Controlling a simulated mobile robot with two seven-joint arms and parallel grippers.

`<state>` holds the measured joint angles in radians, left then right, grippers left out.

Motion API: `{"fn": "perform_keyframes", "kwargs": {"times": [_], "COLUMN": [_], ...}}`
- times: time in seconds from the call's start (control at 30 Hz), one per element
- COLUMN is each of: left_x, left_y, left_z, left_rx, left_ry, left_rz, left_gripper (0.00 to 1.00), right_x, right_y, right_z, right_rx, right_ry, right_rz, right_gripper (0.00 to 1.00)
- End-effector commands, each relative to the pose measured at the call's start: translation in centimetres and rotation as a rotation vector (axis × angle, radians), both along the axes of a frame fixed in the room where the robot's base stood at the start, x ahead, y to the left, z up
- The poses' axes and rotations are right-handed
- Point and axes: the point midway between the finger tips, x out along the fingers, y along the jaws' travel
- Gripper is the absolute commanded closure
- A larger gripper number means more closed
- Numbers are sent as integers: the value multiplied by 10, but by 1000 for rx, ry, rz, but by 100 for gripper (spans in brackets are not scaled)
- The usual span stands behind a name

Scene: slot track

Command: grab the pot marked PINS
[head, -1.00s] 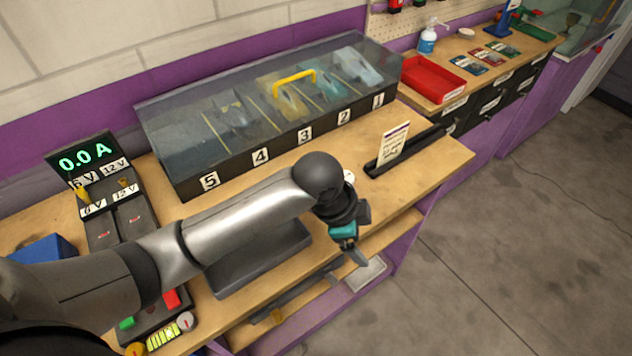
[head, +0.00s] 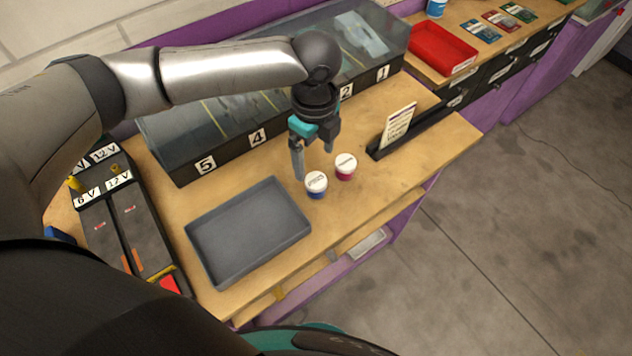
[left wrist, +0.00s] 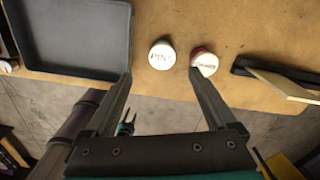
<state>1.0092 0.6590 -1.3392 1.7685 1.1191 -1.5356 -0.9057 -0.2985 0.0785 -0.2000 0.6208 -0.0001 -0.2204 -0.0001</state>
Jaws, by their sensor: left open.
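The pot marked PINS (left wrist: 162,56) has a white lid and stands upright on the bench. In the head view it is the pot with the blue body (head: 316,187), beside the grey tray. A second pot (left wrist: 205,62) with a white lid and a magenta body stands close to its right; its label is too small to read surely. My left gripper (head: 314,163) is open and empty, pointing down just behind the two pots. In the left wrist view its fingertips (left wrist: 161,76) sit apart on either side of the PINS pot's line, not touching it. A small dark two-pronged shape, perhaps my right gripper, shows low there.
The grey tray (head: 247,232) lies left of the pots. A card in a black holder (head: 397,126) stands to their right. The clear-lidded numbered case (head: 205,130) runs behind. The power supply (head: 125,220) is at the left. The bench's front edge is close to the pots.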

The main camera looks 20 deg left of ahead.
Motion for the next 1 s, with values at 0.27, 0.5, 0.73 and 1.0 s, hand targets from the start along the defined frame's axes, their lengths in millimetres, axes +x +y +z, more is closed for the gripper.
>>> {"fn": "perform_keyframes", "kwargs": {"times": [0.27, 0.5, 0.73, 1.0], "left_x": [0, 1, 2, 2], "left_y": [-1, -2, -3, -2], "left_z": [-45, -63, -95, -101], "left_rx": [-1, -1, -1, -2], "left_ry": [-1, 0, -1, -1], "left_rz": [1, 0, 1, 0], "left_gripper": [9, 9, 9, 9], "right_x": [-2, -2, -2, -2], "right_y": [0, 0, 0, 0], "right_z": [-3, -3, -5, -5], "right_rx": [0, -1, -1, -1], "right_ry": [4, 4, 4, 3], "right_rz": [0, 0, 0, 0], "right_gripper": [50, 50, 50, 50]}}
